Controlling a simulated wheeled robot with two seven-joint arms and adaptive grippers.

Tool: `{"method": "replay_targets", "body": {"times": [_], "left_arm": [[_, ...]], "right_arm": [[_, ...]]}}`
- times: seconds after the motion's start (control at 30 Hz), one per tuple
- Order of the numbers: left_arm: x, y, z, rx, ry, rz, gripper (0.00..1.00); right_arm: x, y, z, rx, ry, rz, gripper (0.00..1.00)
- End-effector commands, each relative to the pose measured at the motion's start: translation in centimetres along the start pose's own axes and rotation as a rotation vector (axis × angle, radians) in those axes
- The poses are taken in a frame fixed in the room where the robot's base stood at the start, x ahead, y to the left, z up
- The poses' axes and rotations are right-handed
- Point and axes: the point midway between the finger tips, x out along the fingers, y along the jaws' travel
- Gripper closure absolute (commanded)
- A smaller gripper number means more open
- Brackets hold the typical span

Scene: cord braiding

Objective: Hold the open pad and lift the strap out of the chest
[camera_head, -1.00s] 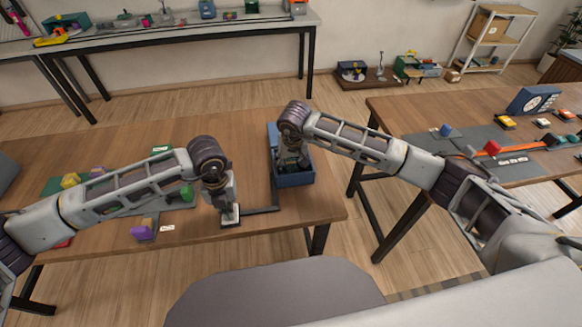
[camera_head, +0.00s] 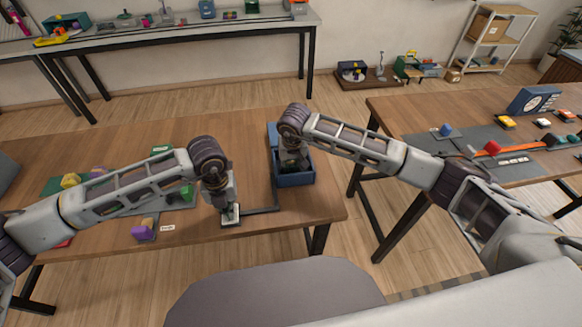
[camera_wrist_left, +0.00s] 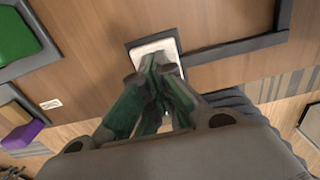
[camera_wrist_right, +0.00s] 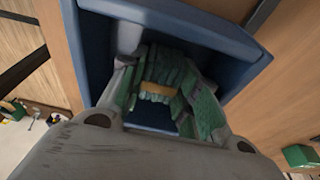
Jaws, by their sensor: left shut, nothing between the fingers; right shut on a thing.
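The chest (camera_head: 299,180) is a blue open box on the table, with its lid raised at the back; the right wrist view looks down into it (camera_wrist_right: 170,14). My right gripper (camera_head: 292,163) reaches into it, and in the right wrist view its fingers are shut on a yellow-tan strap (camera_wrist_right: 158,88) inside the chest walls. The pad (camera_wrist_left: 155,47) is a small white plate at the end of a dark bar. My left gripper (camera_wrist_left: 155,62) is shut with nothing between its fingers, its tips pressed on or just above the pad; exact contact is hard to see.
A dark bar (camera_head: 262,211) runs between the pad and the chest. Coloured blocks, including a purple one (camera_head: 142,233) and a yellow one (camera_head: 70,180), lie left on the table. A second table (camera_head: 440,100) stands at right.

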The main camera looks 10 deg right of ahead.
Motion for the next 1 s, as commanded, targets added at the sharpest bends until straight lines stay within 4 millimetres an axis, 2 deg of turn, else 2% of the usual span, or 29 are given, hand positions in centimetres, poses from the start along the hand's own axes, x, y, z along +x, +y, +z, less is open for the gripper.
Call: {"method": "replay_targets", "body": {"times": [0.27,1.0], "left_arm": [[0.1,0.1,0.0,-0.001,0.001,0.002,1.00],[0.1,0.1,0.0,-0.002,0.000,0.003,1.00]], "right_arm": [[-0.6,0.0,-0.2,0.001,0.003,0.000,0.85],[-5.7,0.0,-1.4,0.000,0.003,0.000,0.85]]}}
